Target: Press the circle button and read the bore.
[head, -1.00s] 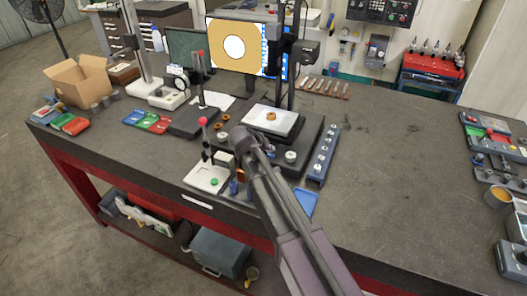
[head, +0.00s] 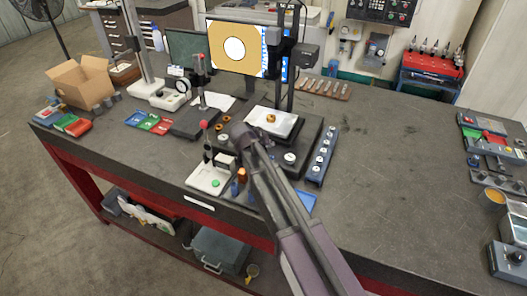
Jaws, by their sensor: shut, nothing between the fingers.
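A brass-coloured bushing (head: 270,118) sits on the white plate of the measuring stage (head: 290,125). I cannot make out a circle mark on any button. My gripper (head: 244,146) is shut and empty, in front of the stage and above the control box; my arm partly hides its fingertips.
A gauge stand (head: 195,115), coloured trays (head: 148,123) and a cardboard box (head: 80,83) are to the left.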

